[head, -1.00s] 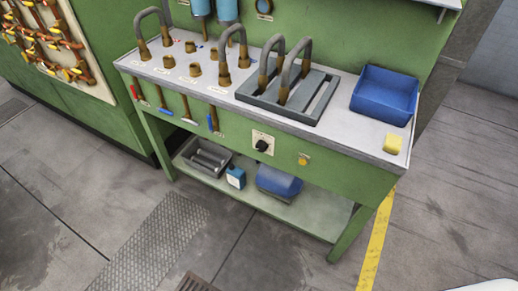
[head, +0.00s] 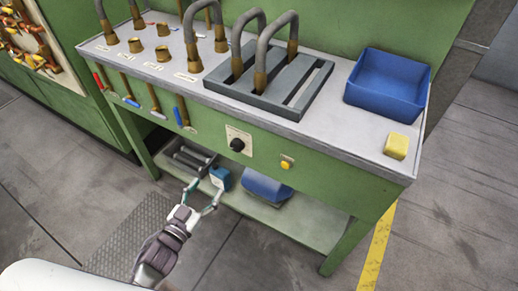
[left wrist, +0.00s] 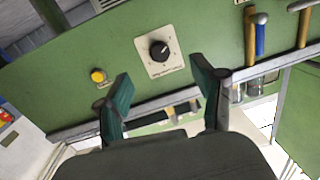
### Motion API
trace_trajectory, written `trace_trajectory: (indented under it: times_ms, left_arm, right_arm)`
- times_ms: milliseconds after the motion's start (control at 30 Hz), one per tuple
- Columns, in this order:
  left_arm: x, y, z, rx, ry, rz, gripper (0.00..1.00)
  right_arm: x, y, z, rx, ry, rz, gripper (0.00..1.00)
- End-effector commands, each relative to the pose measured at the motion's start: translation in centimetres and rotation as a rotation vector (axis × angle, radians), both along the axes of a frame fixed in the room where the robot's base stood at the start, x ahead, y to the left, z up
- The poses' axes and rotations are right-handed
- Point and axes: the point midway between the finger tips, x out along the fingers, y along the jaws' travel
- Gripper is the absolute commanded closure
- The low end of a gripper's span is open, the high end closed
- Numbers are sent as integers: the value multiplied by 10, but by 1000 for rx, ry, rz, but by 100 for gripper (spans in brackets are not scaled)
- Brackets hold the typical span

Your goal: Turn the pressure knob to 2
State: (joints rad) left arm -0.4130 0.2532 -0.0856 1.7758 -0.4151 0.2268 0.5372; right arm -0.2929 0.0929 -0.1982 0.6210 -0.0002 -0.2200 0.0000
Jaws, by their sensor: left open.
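The pressure knob (head: 237,145) is a black round knob on a pale plate on the green front panel of the bench. In the left wrist view the knob (left wrist: 159,50) shows beyond the fingertips, between them, with a light pointer mark; the plate's print is too small to read. My left gripper (head: 203,194) is open and empty, below and to the left of the knob in the head view and apart from it. Its two fingers also show in the left wrist view (left wrist: 163,90). My right gripper is not in view.
A yellow button (head: 286,162) is right of the knob. The bench top (head: 340,131) overhangs the panel. A blue bin (head: 388,82) and yellow sponge (head: 396,146) sit on top.

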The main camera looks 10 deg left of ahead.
Motion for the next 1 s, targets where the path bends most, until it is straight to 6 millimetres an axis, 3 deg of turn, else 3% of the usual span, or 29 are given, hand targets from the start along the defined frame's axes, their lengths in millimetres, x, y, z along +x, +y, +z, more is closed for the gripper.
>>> trace_trajectory:
  times_ms: [167,433,700,1000]
  left_arm:
    - [7,-6,20,-9,-50,-20,32]
    - [54,-19,21,-10,-51,-18,32]
    - [106,-35,19,-10,-47,-18,32]
    - [133,-42,18,-8,-46,-17,32]
  right_arm:
    - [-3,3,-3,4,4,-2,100]
    - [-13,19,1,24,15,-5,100]
    - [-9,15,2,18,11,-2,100]
    - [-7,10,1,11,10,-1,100]
